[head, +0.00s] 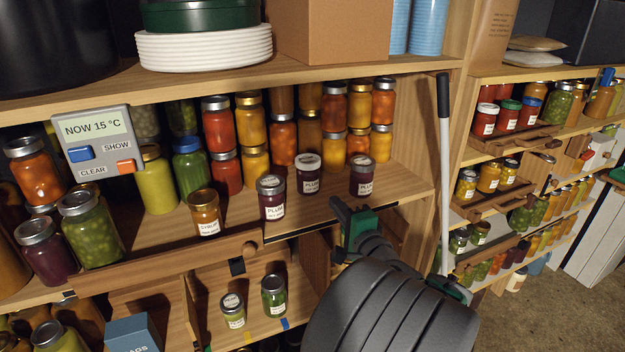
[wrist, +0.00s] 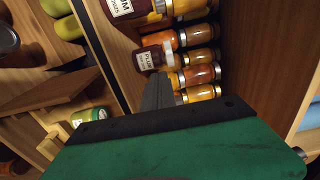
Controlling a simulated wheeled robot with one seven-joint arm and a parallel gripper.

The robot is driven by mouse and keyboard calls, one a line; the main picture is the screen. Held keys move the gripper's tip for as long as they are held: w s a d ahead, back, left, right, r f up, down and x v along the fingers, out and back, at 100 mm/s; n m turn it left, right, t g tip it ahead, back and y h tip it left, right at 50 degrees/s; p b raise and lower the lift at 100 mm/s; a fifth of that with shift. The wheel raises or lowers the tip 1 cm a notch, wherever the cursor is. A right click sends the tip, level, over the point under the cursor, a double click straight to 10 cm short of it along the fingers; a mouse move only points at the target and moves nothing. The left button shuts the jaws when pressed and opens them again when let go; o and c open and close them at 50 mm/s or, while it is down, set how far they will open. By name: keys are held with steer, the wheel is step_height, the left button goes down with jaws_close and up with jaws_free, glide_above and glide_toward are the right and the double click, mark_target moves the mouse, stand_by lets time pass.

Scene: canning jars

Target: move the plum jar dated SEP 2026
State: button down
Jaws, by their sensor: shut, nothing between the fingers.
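Three dark plum jars with silver lids and white labels stand on the middle shelf in the head view: a left one (head: 271,198), a middle one (head: 308,174) and a right one (head: 362,176). Their date lines are too small to read there. The wrist view shows two plum-labelled jars, one at the top edge (wrist: 130,8) and one lower (wrist: 155,56); their dates are also unclear. My green and black gripper (head: 345,210) is shut and empty, just in front of the shelf edge below the right plum jar. Its dark fingers (wrist: 158,92) point towards the lower jar in the wrist view.
A syrup jar (head: 206,212) stands left of the plum jars, with stacked orange and yellow jars (head: 333,108) behind. A display box reading NOW 15 °C (head: 95,130) hangs at the left. A white-and-black stick (head: 444,150) stands by the right upright. Green jars (head: 273,295) stand below.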

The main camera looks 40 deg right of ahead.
mark_target(312, 175)
steer(key=p+x, duration=0.3)
steer(key=x, duration=0.9)
steer(key=shift+w, duration=0.1)
steer(key=shift+f, duration=0.1)
steer(key=b+x, duration=0.1)
steer(key=x, duration=0.8)
steer(key=shift+w, duration=0.25)
